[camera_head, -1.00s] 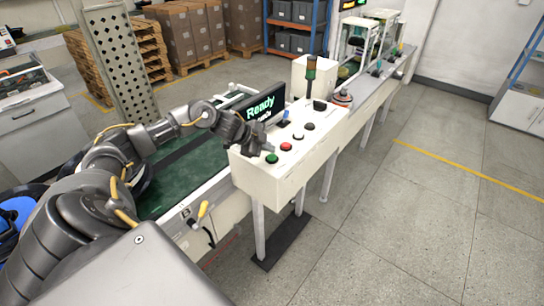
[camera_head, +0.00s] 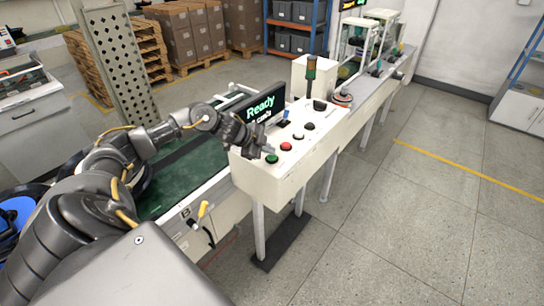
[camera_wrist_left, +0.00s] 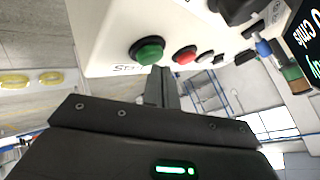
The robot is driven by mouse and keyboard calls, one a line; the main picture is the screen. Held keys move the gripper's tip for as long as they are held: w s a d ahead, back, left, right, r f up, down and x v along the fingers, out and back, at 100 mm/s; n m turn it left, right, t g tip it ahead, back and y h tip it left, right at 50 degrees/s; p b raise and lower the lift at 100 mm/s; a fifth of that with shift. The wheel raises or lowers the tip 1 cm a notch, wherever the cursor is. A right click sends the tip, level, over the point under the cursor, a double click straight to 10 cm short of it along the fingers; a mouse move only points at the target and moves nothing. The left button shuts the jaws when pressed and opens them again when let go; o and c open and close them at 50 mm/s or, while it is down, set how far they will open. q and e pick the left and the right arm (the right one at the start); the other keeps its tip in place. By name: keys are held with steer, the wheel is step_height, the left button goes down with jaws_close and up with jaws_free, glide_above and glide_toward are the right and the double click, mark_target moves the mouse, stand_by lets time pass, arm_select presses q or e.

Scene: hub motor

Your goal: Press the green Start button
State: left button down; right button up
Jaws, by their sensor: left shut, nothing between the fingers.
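The green Start button (camera_head: 272,159) is at the near left end of the white control box's top. In the left wrist view the green button (camera_wrist_left: 149,52) sits in a dark ring, with part of its label showing beside it. My left gripper (camera_head: 270,150) is shut and empty, with its fingertips just above and beside the green button. In the left wrist view the closed fingers (camera_wrist_left: 161,76) end right by the button's edge; I cannot tell whether they touch it. My right gripper is not in view.
The red button (camera_head: 286,146) is close beside the green one, with several dark and white buttons beyond. The display reading "Ready" (camera_head: 262,108) stands behind my left gripper. A conveyor (camera_head: 185,180) runs alongside the control box (camera_head: 290,180). The floor to the right is clear.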

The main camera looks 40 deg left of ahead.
mark_target(269, 157)
arm_select(q)
steer(key=shift+f, duration=0.55)
stand_by(0.6)
steer(key=shift+r+p, duration=0.8)
steer(key=shift+r, duration=0.25)
step_height(269, 157, up, 5)
steer(key=p, duration=0.5)
stand_by(0.4)
